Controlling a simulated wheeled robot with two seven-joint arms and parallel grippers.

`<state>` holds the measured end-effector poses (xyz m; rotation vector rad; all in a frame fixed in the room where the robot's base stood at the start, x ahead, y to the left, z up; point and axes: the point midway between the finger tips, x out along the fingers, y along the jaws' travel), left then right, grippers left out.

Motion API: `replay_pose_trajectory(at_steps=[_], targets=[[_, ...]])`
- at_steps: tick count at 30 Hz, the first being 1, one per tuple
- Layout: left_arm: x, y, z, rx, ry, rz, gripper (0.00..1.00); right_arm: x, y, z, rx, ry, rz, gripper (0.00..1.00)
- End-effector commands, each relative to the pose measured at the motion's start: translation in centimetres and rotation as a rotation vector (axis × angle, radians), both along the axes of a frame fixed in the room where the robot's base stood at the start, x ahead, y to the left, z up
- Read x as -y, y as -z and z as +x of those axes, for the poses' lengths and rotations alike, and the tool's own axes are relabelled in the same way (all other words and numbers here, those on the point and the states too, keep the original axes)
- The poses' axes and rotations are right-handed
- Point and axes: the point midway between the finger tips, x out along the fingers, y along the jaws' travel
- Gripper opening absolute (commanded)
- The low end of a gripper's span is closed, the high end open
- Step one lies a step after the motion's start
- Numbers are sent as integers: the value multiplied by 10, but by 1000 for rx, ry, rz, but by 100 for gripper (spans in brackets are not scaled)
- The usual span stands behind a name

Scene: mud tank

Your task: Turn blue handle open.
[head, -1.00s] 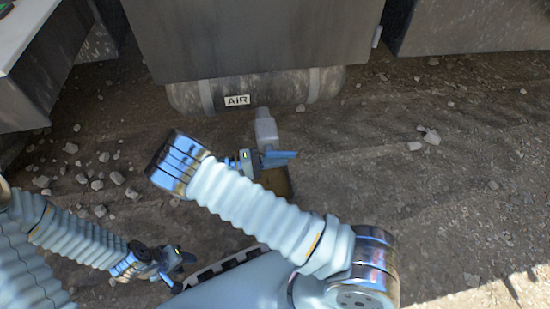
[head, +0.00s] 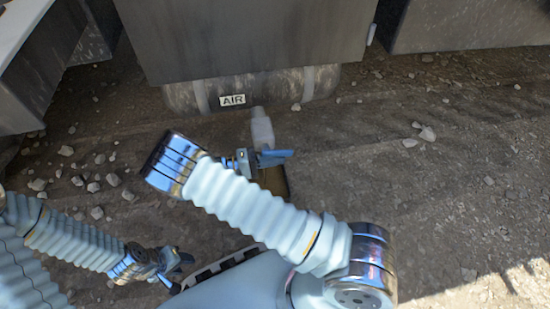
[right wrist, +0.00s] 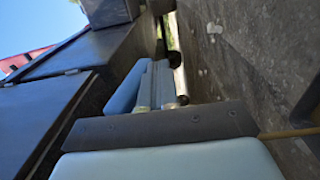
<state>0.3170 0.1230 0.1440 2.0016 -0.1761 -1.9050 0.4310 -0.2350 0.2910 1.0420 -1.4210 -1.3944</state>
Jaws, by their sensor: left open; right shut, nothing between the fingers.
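A grey tank with an AIR label (head: 295,88) lies under the dark box in the head view. A pale grey fitting (head: 262,127) sticks out below it. I cannot make out a separate blue handle for certain. My right gripper (head: 275,157) has blue fingers, shut and empty, just below the fitting; I cannot tell whether they touch it. The fingers also show in the right wrist view (right wrist: 150,88), side by side and pointing away. My left gripper (head: 178,266) is open and empty at the lower left, low and well away from the tank.
A large dark metal box (head: 245,38) hangs above the tank. Another dark box (head: 465,25) stands at the upper right. Loose stones (head: 93,187) lie on the muddy ground at left. The ground (head: 420,210) at right is mostly clear. A brown piece (head: 274,182) shows partly behind my right forearm.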

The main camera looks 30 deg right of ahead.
Motion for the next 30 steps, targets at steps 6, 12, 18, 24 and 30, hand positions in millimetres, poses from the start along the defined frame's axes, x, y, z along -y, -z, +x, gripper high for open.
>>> replay_pose_trajectory(at_steps=[6,12,18,24,30], targets=[[0,0,0,0,0,0,43,0,0,0,0,1,-1,0],[0,0,0,0,0,0,43,0,0,0,0,1,0,0],[0,0,0,0,0,0,43,0,0,0,0,0,0,0],[0,4,0,0,0,0,43,0,4,0,0,1,0,0],[0,31,1,4,-3,1,43,4,37,1,-1,4,-2,0]])
